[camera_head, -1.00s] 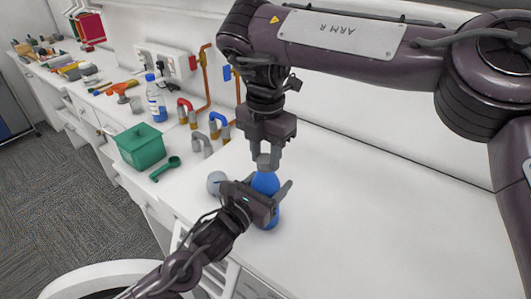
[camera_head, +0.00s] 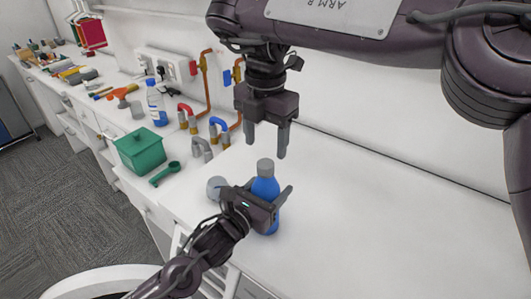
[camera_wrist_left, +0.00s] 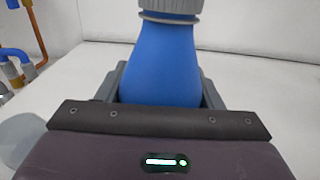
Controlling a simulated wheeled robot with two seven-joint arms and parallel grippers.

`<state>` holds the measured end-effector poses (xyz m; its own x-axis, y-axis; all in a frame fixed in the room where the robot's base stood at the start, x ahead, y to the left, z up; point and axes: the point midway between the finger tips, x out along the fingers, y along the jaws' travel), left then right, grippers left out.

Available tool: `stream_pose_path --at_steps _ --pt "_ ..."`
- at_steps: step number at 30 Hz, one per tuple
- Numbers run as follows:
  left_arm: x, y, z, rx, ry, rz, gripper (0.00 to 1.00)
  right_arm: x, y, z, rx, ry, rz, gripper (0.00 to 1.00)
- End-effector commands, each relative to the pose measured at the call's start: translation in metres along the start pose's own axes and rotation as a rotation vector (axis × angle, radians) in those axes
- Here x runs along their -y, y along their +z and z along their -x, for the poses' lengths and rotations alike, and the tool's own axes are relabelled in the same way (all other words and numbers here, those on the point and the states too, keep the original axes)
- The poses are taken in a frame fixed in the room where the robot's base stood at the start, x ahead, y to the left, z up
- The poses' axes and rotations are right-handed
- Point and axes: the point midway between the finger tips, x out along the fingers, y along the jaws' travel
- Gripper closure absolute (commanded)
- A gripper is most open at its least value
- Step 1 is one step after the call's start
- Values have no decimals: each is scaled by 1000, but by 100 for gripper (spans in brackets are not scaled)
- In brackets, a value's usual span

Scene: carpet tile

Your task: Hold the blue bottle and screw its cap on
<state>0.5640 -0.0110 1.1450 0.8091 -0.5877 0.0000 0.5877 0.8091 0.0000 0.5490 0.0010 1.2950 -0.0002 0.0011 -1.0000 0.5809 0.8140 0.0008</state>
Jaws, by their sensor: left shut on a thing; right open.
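The blue bottle (camera_head: 265,188) stands upright on the white counter. Its grey cap (camera_head: 265,167) sits on top of the neck. In the left wrist view the bottle (camera_wrist_left: 163,62) fills the space between the fingers, and the lower edge of the cap (camera_wrist_left: 172,5) shows at the top. My left gripper (camera_head: 272,203) is shut around the bottle's body from the front left. My right gripper (camera_head: 268,143) is open and empty, pointing down above the cap and apart from it. The bottle's lower part is partly hidden by the left gripper.
A grey round object (camera_head: 216,187) stands left of the bottle. A green container (camera_head: 140,150) and a green scoop (camera_head: 166,174) are farther left. Pipe pieces (camera_head: 201,149) stand near the wall. The counter right of the bottle is clear.

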Motion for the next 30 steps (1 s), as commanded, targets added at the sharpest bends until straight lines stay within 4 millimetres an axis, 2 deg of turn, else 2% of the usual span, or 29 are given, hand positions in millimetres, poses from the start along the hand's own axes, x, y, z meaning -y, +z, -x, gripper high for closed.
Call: stream_pose_path --at_steps 3,6,15,16,21,30 --pt "0 0 0 -1 0 0 100 0 0 14 4 -1 -1 41" --pt "0 0 0 -1 0 0 100 0 0 20 2 -1 -1 41" --pt "0 0 0 -1 0 0 100 0 0 22 -1 -1 0 41" --pt "0 0 0 -1 0 0 36 0 0 22 -1 -1 0 41" --pt "0 0 0 -1 0 0 14 0 0 22 -1 -1 0 41" --pt "0 -1 2 -1 0 0 14 0 0 20 -1 -1 0 41"
